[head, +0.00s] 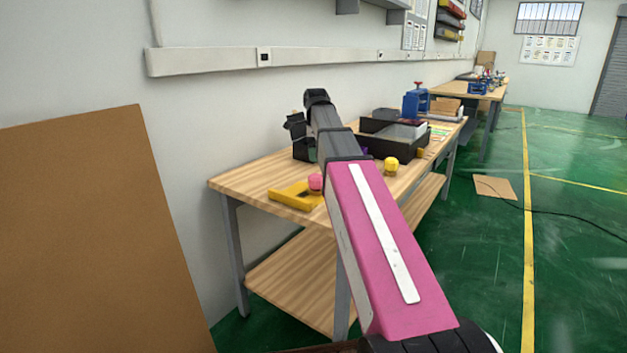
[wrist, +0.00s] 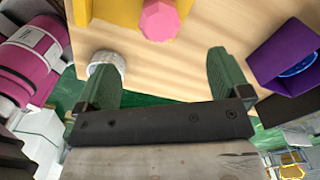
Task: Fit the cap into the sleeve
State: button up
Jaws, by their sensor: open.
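A pink faceted piece (wrist: 160,20), possibly the cap, sits beside a yellow bracket (wrist: 103,12) at the top of the wrist view. In the head view the pink piece (head: 315,182) and the yellow bracket (head: 296,196) are near the bench's front left. A purple block with a blue ring on one face (wrist: 282,55), possibly the sleeve, lies to the right in the wrist view; only a sliver shows in the head view. My gripper (wrist: 163,62) is open and empty above the wooden bench. The pink piece lies ahead of the gap between its fingers, apart from them.
A white round part (wrist: 106,66) is close by the left finger in the wrist view. A yellow ball-like part (head: 391,165) stands at the front edge of the bench (head: 245,182). A black tray (head: 385,143) and a blue device (head: 416,102) are farther back.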

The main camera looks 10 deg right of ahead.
aim_at(316, 175)
notch_tip(316, 175, down, 11)
jog(key=shift+r, duration=0.15)
jog(key=c, duration=1.1)
jog(key=shift+r, duration=0.2)
